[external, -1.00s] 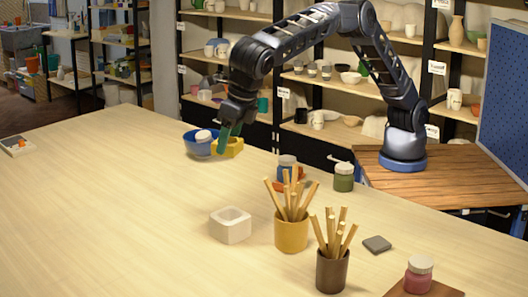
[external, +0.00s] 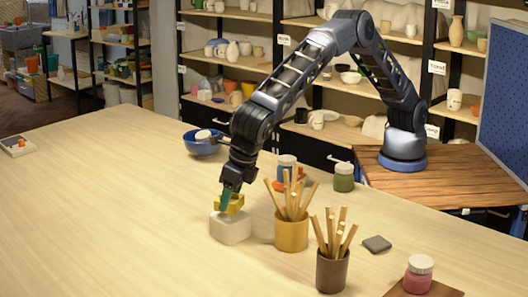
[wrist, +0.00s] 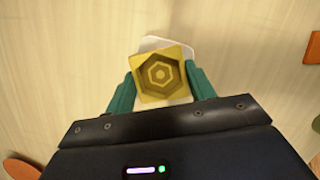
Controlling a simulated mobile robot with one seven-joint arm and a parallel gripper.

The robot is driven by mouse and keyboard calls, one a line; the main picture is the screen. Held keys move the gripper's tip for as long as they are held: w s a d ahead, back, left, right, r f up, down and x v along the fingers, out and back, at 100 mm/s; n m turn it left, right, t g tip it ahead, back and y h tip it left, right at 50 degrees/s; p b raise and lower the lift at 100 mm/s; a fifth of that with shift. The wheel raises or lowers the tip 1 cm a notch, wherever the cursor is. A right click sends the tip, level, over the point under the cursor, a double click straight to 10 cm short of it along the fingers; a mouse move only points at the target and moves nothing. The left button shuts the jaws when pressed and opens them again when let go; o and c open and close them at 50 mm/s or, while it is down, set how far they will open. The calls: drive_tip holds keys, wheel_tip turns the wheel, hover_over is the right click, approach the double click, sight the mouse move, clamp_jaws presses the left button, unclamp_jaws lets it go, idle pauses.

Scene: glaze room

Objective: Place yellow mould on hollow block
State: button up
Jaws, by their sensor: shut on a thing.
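The yellow mould (external: 233,203) is a small square piece with a stepped hexagonal hollow, seen from above in the wrist view (wrist: 160,73). My gripper (external: 231,200) is shut on it, with one green finger on each side. The white hollow block (external: 229,229) stands on the table directly beneath the mould. In the wrist view the block's pale edges (wrist: 153,43) show around the mould. The mould hides the block's opening. I cannot tell whether the mould touches the block or hovers just above it.
A yellow pot of wooden sticks (external: 291,234) stands close to the right of the block, with a brown pot of sticks (external: 332,270) nearer the front. A blue bowl (external: 202,143) is behind.

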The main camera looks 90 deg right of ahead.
drive_tip(key=shift+f, duration=0.9)
drive_tip(key=shift+f, duration=0.1)
drive_tip(key=o, duration=1)
drive_tip(key=v, duration=1.2)
